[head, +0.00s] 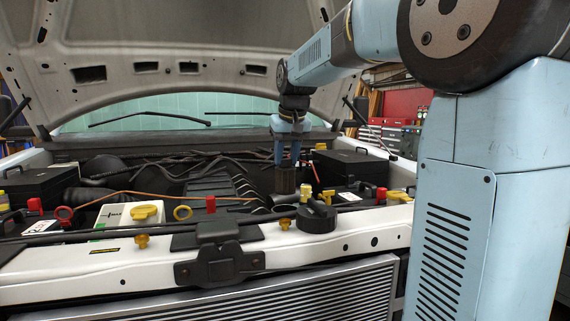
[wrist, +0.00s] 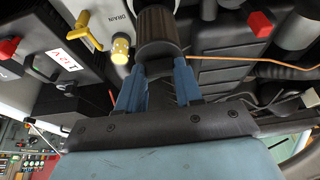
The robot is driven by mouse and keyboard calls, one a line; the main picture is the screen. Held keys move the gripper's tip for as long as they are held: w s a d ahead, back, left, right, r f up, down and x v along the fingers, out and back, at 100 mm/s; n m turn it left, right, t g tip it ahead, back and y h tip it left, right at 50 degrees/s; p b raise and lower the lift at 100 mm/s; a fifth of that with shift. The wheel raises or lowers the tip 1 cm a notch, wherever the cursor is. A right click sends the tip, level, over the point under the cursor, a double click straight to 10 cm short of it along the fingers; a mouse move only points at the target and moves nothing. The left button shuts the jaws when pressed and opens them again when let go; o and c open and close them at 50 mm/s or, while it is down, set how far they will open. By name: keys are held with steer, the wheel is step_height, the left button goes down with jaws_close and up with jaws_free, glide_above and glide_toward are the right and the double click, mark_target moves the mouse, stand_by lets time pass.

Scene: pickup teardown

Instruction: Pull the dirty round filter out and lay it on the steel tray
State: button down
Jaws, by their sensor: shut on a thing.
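The round filter (head: 285,181) is a dark brown pleated cylinder, upright in the engine bay. In the wrist view it shows as a ribbed dark cylinder (wrist: 160,35). My gripper (head: 287,163) points straight down with its two blue fingers on either side of the filter's upper end. In the wrist view the gripper (wrist: 159,72) is shut on the filter. The filter's lower end meets dark parts in the head view, and I cannot tell whether it is still seated. I do not see the steel tray in either view.
A yellow fitting (wrist: 121,48) stands close beside the filter. A black box (head: 348,169) lies to the right, a white reservoir (head: 115,214) to the left. The raised hood (head: 180,50) hangs overhead.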

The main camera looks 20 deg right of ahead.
mark_target(287, 167)
steer(key=shift+r, duration=2.45)
